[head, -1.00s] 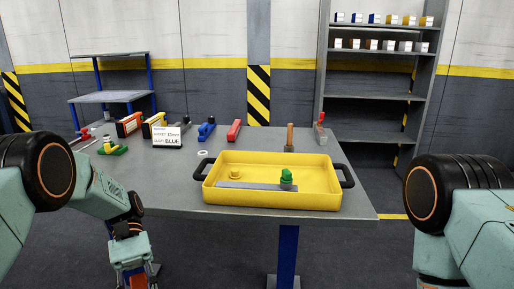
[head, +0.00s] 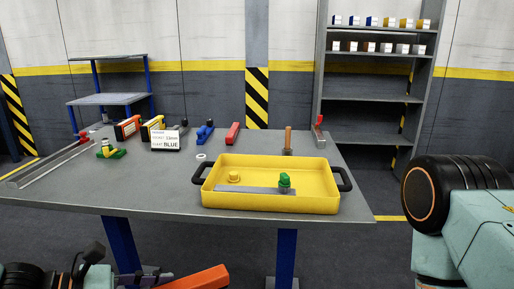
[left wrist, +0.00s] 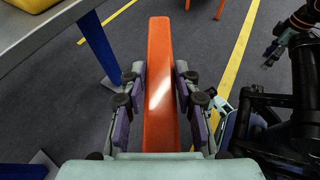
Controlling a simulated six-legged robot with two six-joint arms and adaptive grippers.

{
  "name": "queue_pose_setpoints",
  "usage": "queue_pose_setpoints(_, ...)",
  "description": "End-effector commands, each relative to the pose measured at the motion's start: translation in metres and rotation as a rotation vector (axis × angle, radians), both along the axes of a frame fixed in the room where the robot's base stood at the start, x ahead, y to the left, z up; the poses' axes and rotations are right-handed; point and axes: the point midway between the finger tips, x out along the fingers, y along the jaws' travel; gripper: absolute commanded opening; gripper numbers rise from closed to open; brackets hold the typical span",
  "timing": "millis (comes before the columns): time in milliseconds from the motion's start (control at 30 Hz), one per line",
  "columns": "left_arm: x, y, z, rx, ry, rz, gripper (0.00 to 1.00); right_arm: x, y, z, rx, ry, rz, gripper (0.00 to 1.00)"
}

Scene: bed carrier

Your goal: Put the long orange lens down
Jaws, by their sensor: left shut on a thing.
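The long orange lens (left wrist: 158,100) is a straight orange bar in the left wrist view. It lies between the two fingers of my left gripper (left wrist: 159,70), which is shut on it, and extends out past the fingertips. In the head view the orange lens (head: 200,277) shows at the bottom edge, tilted up to the right, in front of and below the table's front edge. Most of my left gripper is cut off there. A dark jointed end that looks like my right gripper (left wrist: 271,55) is small at the upper right of the left wrist view; its fingers are unclear.
The grey table (head: 160,195) holds a yellow tray (head: 325,203) with a green piece (head: 284,181), and a white sign (head: 165,142). Several coloured tools stand along the back. The table's left front is clear. A grey shelf (head: 372,98) stands behind.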

Motion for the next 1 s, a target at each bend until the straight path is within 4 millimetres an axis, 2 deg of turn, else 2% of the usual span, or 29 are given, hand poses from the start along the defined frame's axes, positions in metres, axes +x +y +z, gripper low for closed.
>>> queue_pose_setpoints(133, -0.004, 0.000, -0.001, -0.003, 0.002, 0.091, 0.00, 0.000, 0.000, 0.001, 0.000, 0.000, 0.000, 0.53)
queue_pose_setpoints(400, -0.007, 0.001, -0.004, 0.003, 0.001, 0.149, 0.00, 0.000, 0.000, 0.001, 0.000, 0.000, 0.000, 0.53)
queue_pose_setpoints(667, -0.017, 0.001, -0.043, 0.008, 0.009, 0.149, 0.00, 0.000, 0.000, 0.001, 0.000, 0.000, 0.000, 0.53)
queue_pose_setpoints(867, -0.022, 0.001, -0.060, 0.006, 0.001, 0.152, 0.00, 0.000, 0.000, 0.001, 0.000, 0.000, 0.000, 0.38)
queue_pose_setpoints(1000, -0.021, 0.001, -0.061, 0.004, -0.002, 0.153, 0.00, 0.000, 0.000, 0.001, 0.000, 0.000, 0.000, 0.38)
